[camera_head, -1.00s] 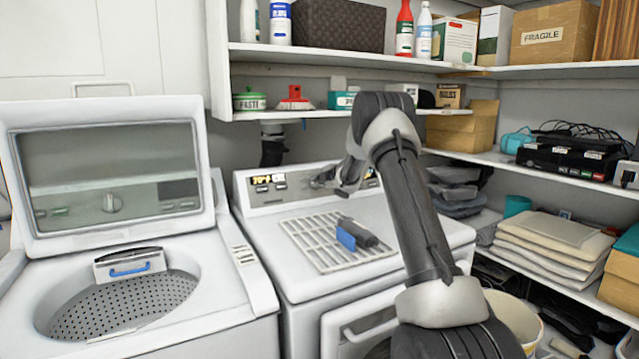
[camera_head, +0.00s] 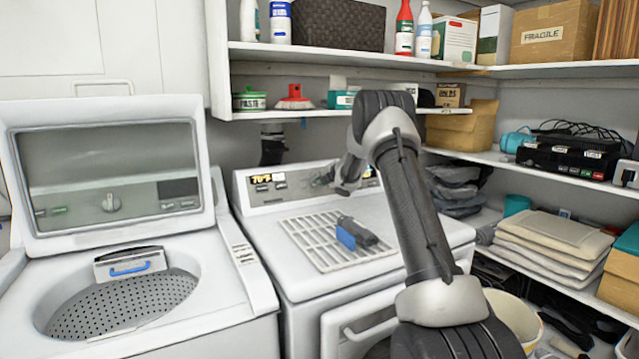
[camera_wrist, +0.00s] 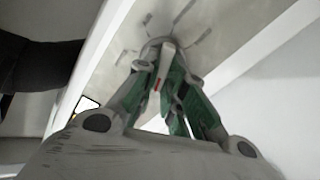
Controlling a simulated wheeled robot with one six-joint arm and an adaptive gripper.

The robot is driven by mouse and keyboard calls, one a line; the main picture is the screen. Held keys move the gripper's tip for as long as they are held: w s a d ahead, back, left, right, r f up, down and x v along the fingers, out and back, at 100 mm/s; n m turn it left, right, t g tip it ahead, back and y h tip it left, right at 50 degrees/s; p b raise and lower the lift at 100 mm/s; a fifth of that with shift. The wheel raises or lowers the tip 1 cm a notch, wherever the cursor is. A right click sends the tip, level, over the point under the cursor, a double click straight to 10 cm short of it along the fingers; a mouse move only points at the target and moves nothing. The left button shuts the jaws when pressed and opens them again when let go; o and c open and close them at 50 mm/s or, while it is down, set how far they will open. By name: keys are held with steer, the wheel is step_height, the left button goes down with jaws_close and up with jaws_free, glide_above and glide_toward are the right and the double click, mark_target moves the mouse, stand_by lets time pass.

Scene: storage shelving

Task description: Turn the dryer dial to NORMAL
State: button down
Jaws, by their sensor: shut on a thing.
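The dryer (camera_head: 300,265) stands at the center, with a control panel (camera_head: 300,190) along its back and a lit display at the panel's left. In the wrist view, the dial (camera_wrist: 165,55) is a pale round knob with a raised grip bar and a red mark. Short printed marks surround it on the panel, but the words are too blurred to read. My gripper (camera_wrist: 168,92) has its green-padded fingers shut on the dial's grip bar, one on each side. In the head view, my gripper (camera_head: 325,178) is small at the panel, and my arm hides the panel's right part.
A slotted rack (camera_head: 305,240) and a blue-and-black brush (camera_head: 352,235) lie on the dryer top. An open washer (camera_head: 240,290) stands at left. A shelf (camera_head: 300,114) hangs above the panel. Shelving with boxes, folded cloths and a black device (camera_head: 570,160) fills the right.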

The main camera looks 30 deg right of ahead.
steer(key=shift+f, duration=0.1)
steer(key=c, duration=1.5)
jaws_free()
steer(key=v, duration=1.2)
